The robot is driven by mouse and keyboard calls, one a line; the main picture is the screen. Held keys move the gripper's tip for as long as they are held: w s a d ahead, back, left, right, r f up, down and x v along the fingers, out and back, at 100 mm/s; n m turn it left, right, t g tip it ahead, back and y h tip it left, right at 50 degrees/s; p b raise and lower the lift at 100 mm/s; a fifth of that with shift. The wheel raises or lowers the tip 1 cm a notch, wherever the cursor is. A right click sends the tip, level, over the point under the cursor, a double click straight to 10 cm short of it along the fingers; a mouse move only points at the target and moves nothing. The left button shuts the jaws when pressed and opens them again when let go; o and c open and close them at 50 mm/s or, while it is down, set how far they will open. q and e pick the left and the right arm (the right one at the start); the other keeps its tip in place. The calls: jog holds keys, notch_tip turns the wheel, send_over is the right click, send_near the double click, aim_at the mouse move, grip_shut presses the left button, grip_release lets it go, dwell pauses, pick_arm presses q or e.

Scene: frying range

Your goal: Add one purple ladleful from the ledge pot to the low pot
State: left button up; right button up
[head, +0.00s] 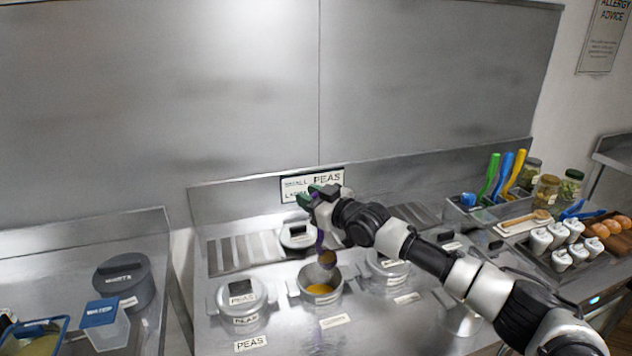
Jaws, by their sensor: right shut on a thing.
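My right gripper (322,198) is shut on the purple ladle (320,240) near the top of its handle. The ladle hangs roughly upright, and its bowl (327,260) is at the back rim of an open steel pot (306,293). The bowl looks brownish-yellow; I cannot tell how full it is. The open pot holds yellow-orange food. Lidded pots stand around it: one labelled peas (242,305) to the left, one (297,236) behind, and one (388,268) to the right, partly behind my arm. I cannot tell which is the ledge pot. My left gripper is not in view.
Green, blue and yellow-handled utensils (507,174), jars (546,190), white cups (560,238) and brown rolls (606,226) are at the right. A dark lidded pot (124,280) and a blue-lidded tub (104,325) are at the left.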

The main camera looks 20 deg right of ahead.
pick_arm(q)
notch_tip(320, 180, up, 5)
jog(key=p, duration=0.4)
pick_arm(e)
jog(key=s+a+f+n+b, duration=0.2)
jog(key=a+f+n+b, duration=0.1)
jog(key=a+f+n, duration=0.1)
jog(key=s+a+f+n+h+b, duration=0.1)
jog(key=s+a+f+n+b, duration=0.1)
jog(key=a+f, duration=0.4)
jog(key=s+a+f+n+h+b, duration=0.1)
jog(key=s+a+f+n+b, duration=0.1)
jog(key=a+f+n+b, duration=0.2)
jog(key=shift+s+a+f+n, duration=0.2)
jog(key=shift+a+f+n, duration=0.6)
jog(key=shift+n, duration=0.5)
pick_arm(q)
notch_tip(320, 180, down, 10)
jog(key=b, duration=0.1)
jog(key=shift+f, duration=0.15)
pick_arm(e)
jog(key=shift+s+a+f+n+h, duration=0.1)
jog(key=shift+a+f+n+h, duration=0.2)
jog(key=shift+f+n, duration=0.3)
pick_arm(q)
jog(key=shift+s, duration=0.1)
